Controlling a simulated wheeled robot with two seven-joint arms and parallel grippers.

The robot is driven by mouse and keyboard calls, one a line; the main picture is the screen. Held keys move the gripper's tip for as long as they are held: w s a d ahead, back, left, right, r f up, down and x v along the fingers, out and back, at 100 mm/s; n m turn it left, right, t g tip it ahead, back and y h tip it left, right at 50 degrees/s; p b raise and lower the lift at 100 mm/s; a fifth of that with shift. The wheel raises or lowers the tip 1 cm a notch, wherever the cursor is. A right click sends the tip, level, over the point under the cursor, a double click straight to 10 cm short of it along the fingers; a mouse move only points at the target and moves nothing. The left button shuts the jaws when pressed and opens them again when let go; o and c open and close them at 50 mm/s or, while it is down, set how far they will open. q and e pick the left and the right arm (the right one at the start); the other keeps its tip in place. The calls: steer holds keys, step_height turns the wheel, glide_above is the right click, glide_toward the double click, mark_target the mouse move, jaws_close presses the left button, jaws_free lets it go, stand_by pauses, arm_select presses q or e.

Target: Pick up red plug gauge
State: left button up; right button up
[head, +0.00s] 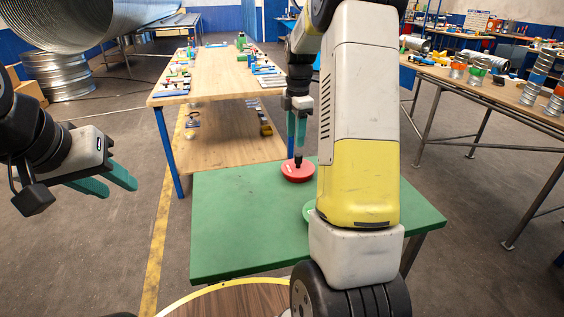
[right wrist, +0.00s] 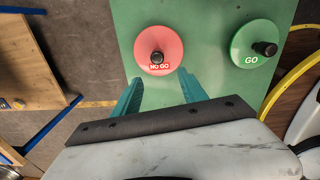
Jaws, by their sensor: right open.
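The red plug gauge (head: 298,171) is a red disc with a black knob, standing on the green table (head: 235,225). In the right wrist view the red gauge (right wrist: 159,50) reads "NO GO". My right gripper (head: 297,140) points down above the red gauge, its teal fingers open and empty. In the right wrist view the fingers (right wrist: 160,88) are spread, with the gauge beyond their tips. A green gauge (right wrist: 254,50) marked "GO" stands to the right there; in the head view my arm mostly hides it. My left gripper (head: 118,182) is at the far left, empty, its fingers apart.
A wooden workbench (head: 215,75) with small parts stands behind the green table. Another bench (head: 480,88) with duct pieces is at the right. A large spiral duct (head: 70,20) is at upper left. The left part of the green table is clear.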

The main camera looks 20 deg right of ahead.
mark_target(299, 154)
steer(key=f, duration=0.1)
steer(key=w+d+f+n, duration=0.1)
steer(key=f, duration=0.1)
steer(key=shift+w+d+f, duration=0.15)
steer(key=shift+f, duration=0.05)
steer(key=f, duration=0.6)
steer(key=shift+s+d+f, duration=0.2)
steer(key=shift+s+f, duration=0.1)
steer(key=shift+f, duration=0.05)
jaws_close()
